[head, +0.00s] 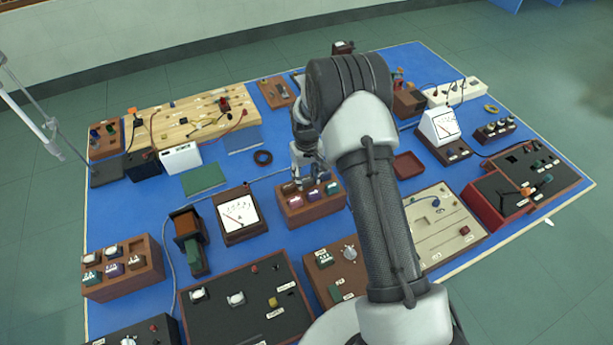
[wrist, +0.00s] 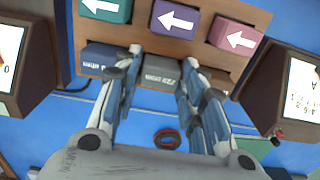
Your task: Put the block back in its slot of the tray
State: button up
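The wooden tray (head: 314,209) stands near the middle of the blue mat, with two rows of blocks. The block's lower part is hidden.
Analogue meters (head: 240,215) stand beside the tray, and one shows at each side in the wrist view. A second block tray (head: 122,270) is at the left. A dark red ring (head: 263,157) lies behind the tray. An empty red dish (head: 408,166) is to the right.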

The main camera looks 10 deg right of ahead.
jog(key=o, duration=0.4)
jog(key=shift+c, duration=0.2)
jog(key=shift+r, duration=0.1)
notch_tip(320, 180, up, 12)
jog(key=shift+s, duration=0.1)
dwell(0.7)
